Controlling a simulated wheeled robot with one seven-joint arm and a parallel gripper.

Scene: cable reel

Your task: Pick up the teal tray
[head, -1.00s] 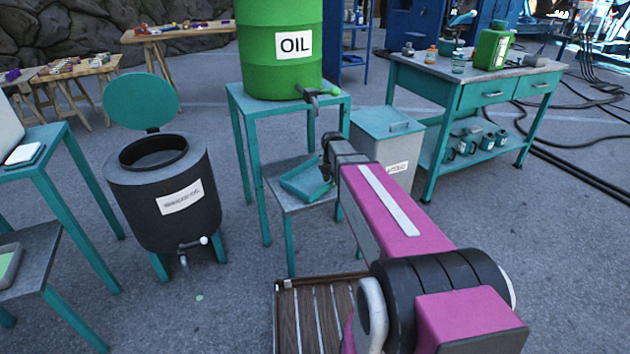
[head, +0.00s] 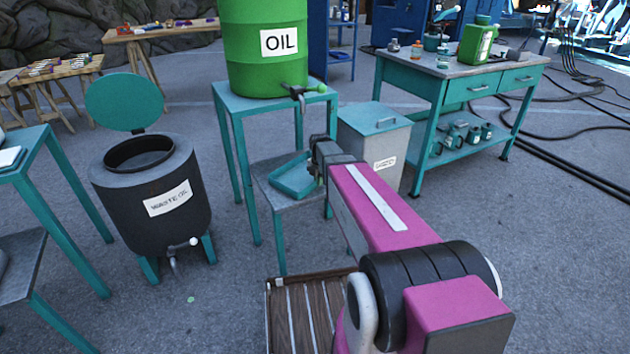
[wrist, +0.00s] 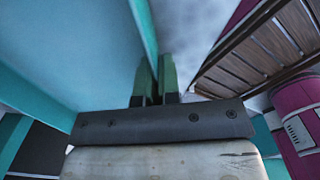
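The teal tray (head: 292,178) is a shallow tray on the grey lower shelf of the teal stand, below the oil drum. In the wrist view its pale blue-teal floor (wrist: 75,45) fills the upper left, and its side wall runs down to my fingers. My gripper (wrist: 155,82) has its two green-tipped fingers close together, one on each side of that wall, and looks shut on it. In the head view my gripper (head: 318,178) is at the tray's right side, and my wrist partly hides it. The tray appears to rest on the shelf.
A green oil drum (head: 262,50) with a tap stands on the stand's top (head: 240,103). A lidded grey bin (head: 375,145) is close on the right. A waste-oil drum (head: 150,205) stands at left. A teal workbench (head: 440,95) is behind right. Open floor lies in front.

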